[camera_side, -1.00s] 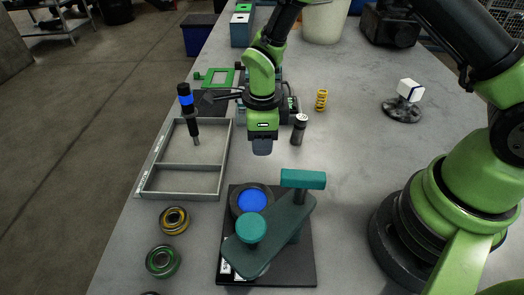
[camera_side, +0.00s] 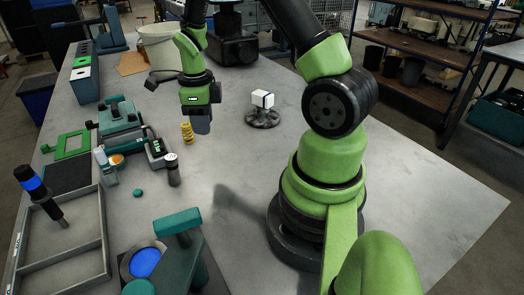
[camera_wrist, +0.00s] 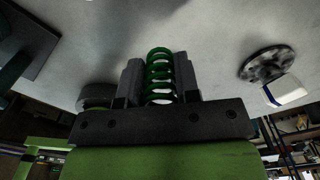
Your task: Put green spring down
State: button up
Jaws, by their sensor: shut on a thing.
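The green spring (camera_wrist: 160,72) is in the wrist view, upright in the picture between the two dark jaws. My gripper (camera_wrist: 160,85) is shut on it, one jaw on each side. In the side view my gripper (camera_side: 200,126) points down above the grey table (camera_side: 235,165), just right of the yellow spring (camera_side: 187,133). The green spring is hidden there behind the gripper's fingers. I cannot tell how high above the table it is.
A white block (camera_side: 262,99) on a dark round base (camera_side: 262,119) stands right of the gripper. A dark cylinder with a light top (camera_side: 172,170), a teal device (camera_side: 121,128) and a teal-handled fixture (camera_side: 178,222) stand left and nearer. Bare table lies between the gripper and that fixture.

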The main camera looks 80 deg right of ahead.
jog(key=s+d+m, duration=0.5)
jog(key=s+d, duration=0.4)
jog(key=s, duration=0.2)
send_over(263, 151)
notch_tip(263, 151, down, 5)
jog(key=shift+d+f, duration=0.1)
jog(key=shift+f, duration=2.35)
jog(key=shift+f, duration=0.1)
jog(key=o, duration=0.9)
